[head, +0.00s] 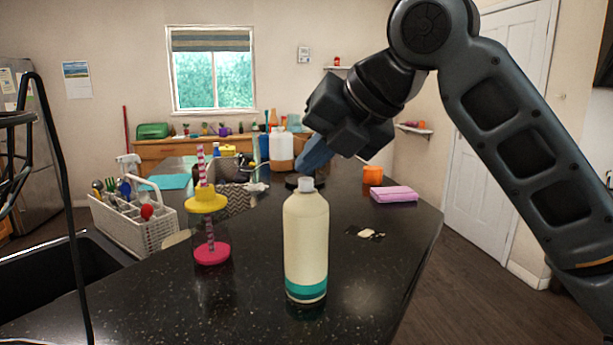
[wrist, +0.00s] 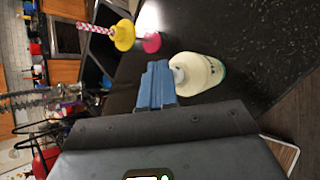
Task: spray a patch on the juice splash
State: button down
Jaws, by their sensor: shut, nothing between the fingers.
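My gripper (head: 314,155) is above the black counter, its blue fingers pointing down toward the counter. In the wrist view its fingers (wrist: 156,84) are together with nothing between them. A cream bottle with a teal band and pale cap (head: 306,245) stands upright on the counter, nearer the head camera than the fingers. In the wrist view the bottle (wrist: 200,74) shows just right of the fingertips; I cannot tell if they touch. A small pale and dark patch (head: 366,233) lies on the counter right of the bottle; I cannot tell whether it is the juice splash.
A clear tumbler with yellow lid, striped straw and pink base (head: 209,228) stands left of the bottle. A white utensil caddy (head: 150,230) is by the sink. The right front counter is clear.

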aim_at(313, 190)
jog(key=shift+f, duration=0.2)
dwell(0.5)
jog(key=shift+f+b, duration=0.3)
jog(key=shift+f, duration=0.05)
jog(key=shift+r+p, duration=0.3)
jog(key=shift+r, duration=0.15)
jog(key=shift+r+p, duration=2.15)
jog(key=shift+r, duration=0.9)
